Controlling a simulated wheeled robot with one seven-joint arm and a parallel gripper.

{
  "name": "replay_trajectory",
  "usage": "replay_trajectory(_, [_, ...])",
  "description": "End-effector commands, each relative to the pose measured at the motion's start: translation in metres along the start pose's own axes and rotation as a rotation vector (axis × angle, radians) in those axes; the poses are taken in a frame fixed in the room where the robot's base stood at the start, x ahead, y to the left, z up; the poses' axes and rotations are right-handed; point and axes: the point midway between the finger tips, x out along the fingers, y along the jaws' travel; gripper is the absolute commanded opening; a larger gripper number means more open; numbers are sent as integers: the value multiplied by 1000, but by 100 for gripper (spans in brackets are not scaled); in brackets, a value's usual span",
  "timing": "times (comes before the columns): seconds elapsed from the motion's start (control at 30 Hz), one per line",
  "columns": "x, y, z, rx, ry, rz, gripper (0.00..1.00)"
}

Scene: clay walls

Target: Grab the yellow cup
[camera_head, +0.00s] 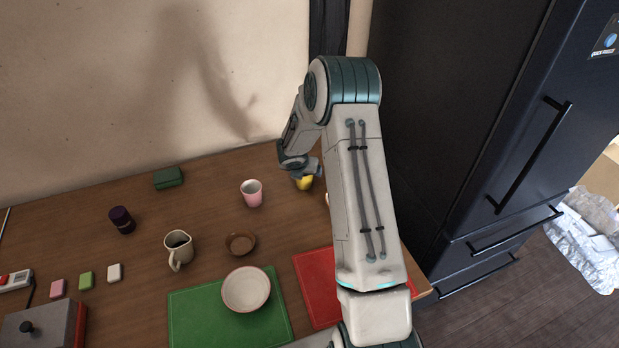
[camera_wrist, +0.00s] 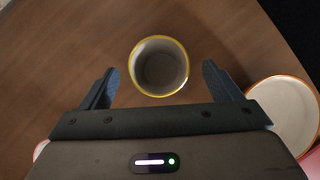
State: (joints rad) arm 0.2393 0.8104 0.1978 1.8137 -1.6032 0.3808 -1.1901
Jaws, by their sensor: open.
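The yellow cup (camera_head: 305,184) stands on the wooden table, partly hidden behind my gripper in the head view. In the wrist view I look down on the yellow cup (camera_wrist: 159,66), with its yellow rim and pale inside; it looks empty. My gripper (camera_wrist: 160,84) is open, with one dark finger on each side of the cup and a gap on both sides. The cup sits slightly ahead of the fingertips in that picture. I cannot tell how high the fingers are above the cup.
A pink cup (camera_head: 252,193) stands left of the yellow cup. A white bowl (camera_wrist: 286,110) is right of my gripper in the wrist view. A small brown bowl (camera_head: 240,244), a pitcher (camera_head: 179,249) and a bowl (camera_head: 246,289) on a green mat (camera_head: 190,318) are nearer. A dark fridge (camera_head: 450,110) stands right.

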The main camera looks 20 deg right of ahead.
Motion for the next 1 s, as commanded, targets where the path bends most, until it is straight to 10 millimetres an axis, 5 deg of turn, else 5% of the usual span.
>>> replay_trajectory(0.33, [39,2,3,0,2,0,84])
replay_trajectory(0.67, [45,2,3,0,1,0,84])
replay_trajectory(0.7, [45,2,3,0,1,0,82])
replay_trajectory(0.87, [45,1,3,1,1,0,37])
replay_trajectory(1.0, [45,1,4,1,0,-1,35])
